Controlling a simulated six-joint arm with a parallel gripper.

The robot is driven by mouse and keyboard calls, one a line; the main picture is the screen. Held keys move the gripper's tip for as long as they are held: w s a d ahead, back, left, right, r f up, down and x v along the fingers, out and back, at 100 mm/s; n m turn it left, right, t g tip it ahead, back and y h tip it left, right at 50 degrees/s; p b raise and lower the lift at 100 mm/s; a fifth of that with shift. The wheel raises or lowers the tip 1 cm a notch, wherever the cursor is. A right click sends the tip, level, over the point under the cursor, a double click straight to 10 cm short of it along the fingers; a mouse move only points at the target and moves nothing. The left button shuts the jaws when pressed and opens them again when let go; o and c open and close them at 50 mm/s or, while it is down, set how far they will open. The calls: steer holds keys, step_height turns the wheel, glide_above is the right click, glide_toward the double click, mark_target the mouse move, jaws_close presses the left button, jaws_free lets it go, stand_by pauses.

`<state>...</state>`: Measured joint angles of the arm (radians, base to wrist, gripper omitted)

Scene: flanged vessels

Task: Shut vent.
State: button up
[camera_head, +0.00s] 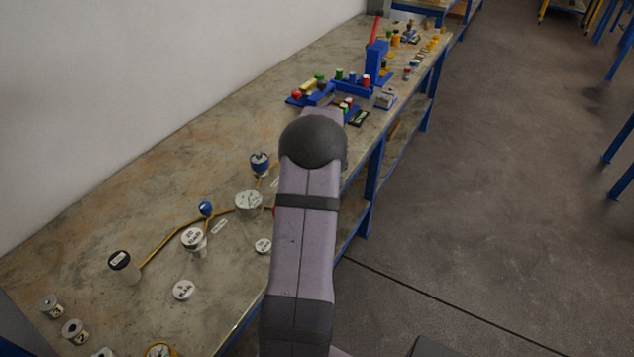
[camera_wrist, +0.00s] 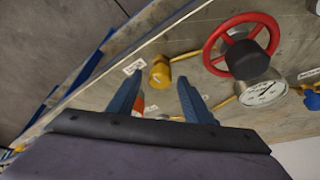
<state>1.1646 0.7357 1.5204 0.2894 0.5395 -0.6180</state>
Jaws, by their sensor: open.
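My gripper (camera_wrist: 160,77) shows in the wrist view with its two blue fingers apart and nothing held between them. A short brass-coloured cylinder (camera_wrist: 160,72) on the bench lies just beyond the fingertips, and I see no contact. A white label (camera_wrist: 134,67) beside it is too small to read. A red handwheel (camera_wrist: 240,42) with a dark hub stands to the right, next to a round gauge (camera_wrist: 262,93). An orange part (camera_wrist: 139,104) shows partly between the fingers. I cannot tell which fitting is the vent. In the head view, my arm hides the gripper.
The bench (camera_head: 120,205) runs along a white wall. White-topped vessels (camera_head: 194,240), a blue knob (camera_head: 206,209), a second blue knob (camera_head: 259,160) and yellow pipes (camera_head: 160,246) stand left of my arm. Blue racks (camera_head: 352,86) with coloured parts are farther back.

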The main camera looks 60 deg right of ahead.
steer(key=shift+r, duration=0.1)
steer(key=b+v, duration=0.1)
steer(key=v, duration=0.6)
steer(key=shift+b, duration=0.3)
steer(key=shift+a, duration=0.1)
